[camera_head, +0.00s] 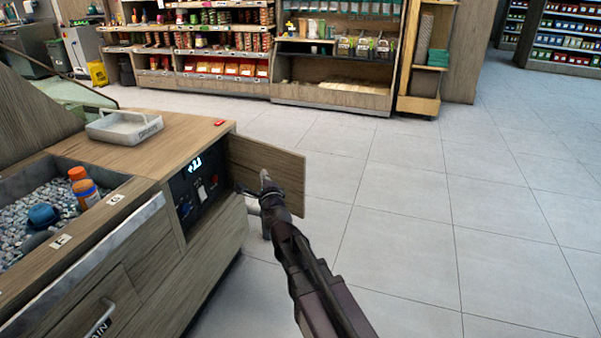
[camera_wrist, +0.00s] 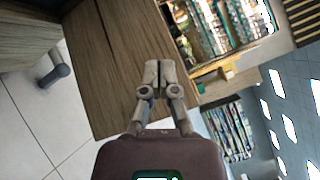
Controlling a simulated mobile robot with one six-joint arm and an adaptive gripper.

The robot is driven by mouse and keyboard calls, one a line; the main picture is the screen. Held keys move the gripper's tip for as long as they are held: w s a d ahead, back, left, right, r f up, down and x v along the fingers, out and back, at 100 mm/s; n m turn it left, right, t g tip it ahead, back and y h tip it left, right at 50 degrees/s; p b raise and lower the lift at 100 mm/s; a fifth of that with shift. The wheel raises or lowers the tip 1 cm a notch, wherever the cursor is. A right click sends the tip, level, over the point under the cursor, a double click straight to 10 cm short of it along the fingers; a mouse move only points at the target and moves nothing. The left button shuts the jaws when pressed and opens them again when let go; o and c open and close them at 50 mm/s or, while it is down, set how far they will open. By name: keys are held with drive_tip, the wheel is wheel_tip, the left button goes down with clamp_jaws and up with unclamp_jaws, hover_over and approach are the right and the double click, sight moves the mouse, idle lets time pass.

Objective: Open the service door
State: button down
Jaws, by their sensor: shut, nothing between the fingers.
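The service door (camera_head: 283,172) is a wooden panel. It stands swung out from the far side of a recess in the cabinet's end face. The recess shows a dark control panel (camera_head: 194,185) with a small lit display. My gripper (camera_head: 264,178) is shut and empty, in front of the door's inner face. In the wrist view the shut fingertips (camera_wrist: 159,66) overlap the wooden door (camera_wrist: 104,65), close to its edge. I cannot tell whether they touch it.
The wooden counter (camera_head: 175,135) bears a grey tray (camera_head: 122,127) and a small red object (camera_head: 219,123). An ice bin holds an orange-capped bottle (camera_head: 84,186). A grey cylindrical part (camera_wrist: 54,69) shows left in the wrist view. Open tiled floor (camera_head: 420,215) lies to the right.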

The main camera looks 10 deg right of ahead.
sight(300, 169)
drive_tip(key=d+f+m+g+h, duration=0.1)
drive_tip(key=m+h, duration=0.3)
drive_tip(key=m, duration=0.3)
drive_tip(key=s+d+f+m+g+h+b, duration=0.1)
drive_tip(key=m+h, duration=0.4)
drive_tip(key=m, duration=0.2)
drive_tip(key=s+d+f+m+g+h+b, duration=0.1)
drive_tip(key=m+h, duration=0.3)
drive_tip(key=m, duration=0.4)
drive_tip(key=shift+s+d+f+g+h, duration=0.15)
drive_tip(key=shift+d+f+g+h, duration=0.25)
drive_tip(key=shift+f+g, duration=0.1)
drive_tip(key=x, duration=1.4)
drive_tip(key=shift+a, duration=0.15)
